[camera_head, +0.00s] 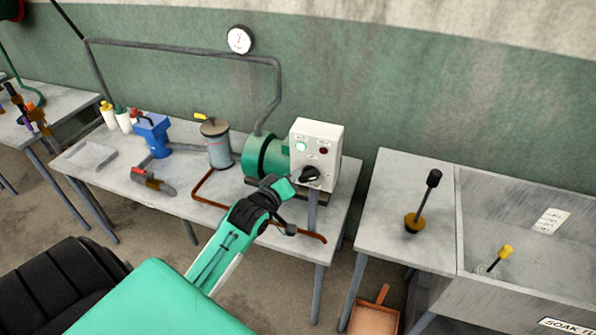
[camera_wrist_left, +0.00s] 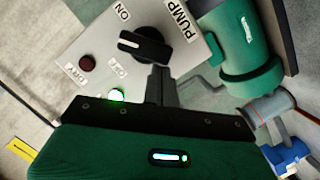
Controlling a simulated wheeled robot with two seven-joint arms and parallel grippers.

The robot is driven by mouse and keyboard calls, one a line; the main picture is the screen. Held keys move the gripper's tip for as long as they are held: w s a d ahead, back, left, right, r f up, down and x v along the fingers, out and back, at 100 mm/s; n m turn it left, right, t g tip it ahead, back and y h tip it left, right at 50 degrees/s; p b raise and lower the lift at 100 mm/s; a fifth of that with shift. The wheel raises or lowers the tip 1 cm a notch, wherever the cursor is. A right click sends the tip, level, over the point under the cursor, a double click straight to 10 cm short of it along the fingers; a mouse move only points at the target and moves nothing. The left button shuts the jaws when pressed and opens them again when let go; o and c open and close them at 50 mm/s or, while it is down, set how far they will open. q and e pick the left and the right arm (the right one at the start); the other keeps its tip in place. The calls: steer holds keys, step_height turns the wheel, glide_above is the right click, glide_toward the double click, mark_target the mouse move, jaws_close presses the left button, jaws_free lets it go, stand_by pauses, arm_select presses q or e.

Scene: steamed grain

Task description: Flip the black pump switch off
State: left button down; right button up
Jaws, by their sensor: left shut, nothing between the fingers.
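The black pump switch (camera_head: 311,174) is a rotary knob on the front of a white control box (camera_head: 318,134). In the left wrist view the knob (camera_wrist_left: 145,44) sits between an "ON" label and a "PUMP" label. A green lamp (camera_wrist_left: 115,96) on the box is lit and a red lamp (camera_wrist_left: 87,62) looks dark. My left gripper (camera_head: 298,181) is shut and empty, right at the knob. In the left wrist view its fingertips (camera_wrist_left: 159,72) overlap the knob's lower edge; I cannot tell whether they touch. My right gripper is out of view.
A copper pipe (camera_head: 205,186) runs along the bench front. Another bench with a tank (camera_head: 515,215) stands to the right.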

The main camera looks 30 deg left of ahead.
arm_select(q)
steer(key=shift+f+n+h, duration=0.3)
steer(key=shift+f+n, duration=0.15)
steer(key=shift+n, duration=0.55)
steer(key=n, duration=0.1)
steer(key=f+n+t, duration=0.1)
steer(key=n, duration=0.1)
steer(key=f+n+h, duration=0.1)
steer(key=n, duration=0.1)
steer(key=shift+d+t, duration=0.25)
steer(key=shift+t, duration=0.15)
steer(key=shift+d+f, duration=0.1)
steer(key=shift+w, duration=0.1)
